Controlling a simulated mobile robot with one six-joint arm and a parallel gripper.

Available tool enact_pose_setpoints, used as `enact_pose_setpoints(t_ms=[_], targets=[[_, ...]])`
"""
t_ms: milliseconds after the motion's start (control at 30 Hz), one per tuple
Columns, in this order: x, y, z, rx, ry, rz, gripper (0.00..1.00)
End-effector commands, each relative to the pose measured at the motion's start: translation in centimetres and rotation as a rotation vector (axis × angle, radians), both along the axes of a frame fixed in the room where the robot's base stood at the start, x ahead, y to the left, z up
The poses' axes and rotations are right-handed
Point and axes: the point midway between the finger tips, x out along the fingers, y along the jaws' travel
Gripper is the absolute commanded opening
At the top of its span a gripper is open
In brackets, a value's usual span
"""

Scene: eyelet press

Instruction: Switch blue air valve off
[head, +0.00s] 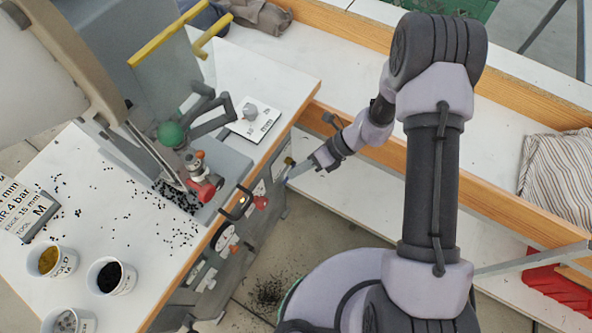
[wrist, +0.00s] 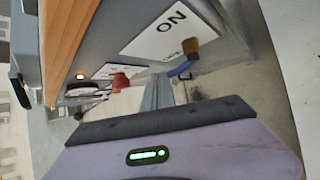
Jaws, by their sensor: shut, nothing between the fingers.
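The blue air valve has a blue lever (wrist: 181,69) and a brass-coloured body (wrist: 190,47), on the front panel of the press bench. Its white label plate (wrist: 150,35) reads ON; smaller lettering beside the brass body is unreadable. The lever slants down and left from the brass body in the wrist view. My gripper (wrist: 158,88) is shut and empty, with its fingertips close to the lever; I cannot tell whether they touch.
A red knob (wrist: 120,82) and an orange-lit switch (wrist: 80,76) sit farther along the panel. The wooden bench edge (wrist: 68,40) runs above them. A round gauge (head: 223,238) is lower on the panel. A white bench with a wooden rail (head: 480,205) stands behind my arm.

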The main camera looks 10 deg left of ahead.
Motion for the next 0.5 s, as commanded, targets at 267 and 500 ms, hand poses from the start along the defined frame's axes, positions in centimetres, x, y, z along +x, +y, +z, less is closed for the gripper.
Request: enact_pose_setpoints(t_ms=[267,500], targets=[[-0.1,-0.2,0.7,0.0,0.0,0.0,0.0],[-0.4,-2.7,5.3,0.0,-0.002,0.001,0.0]])
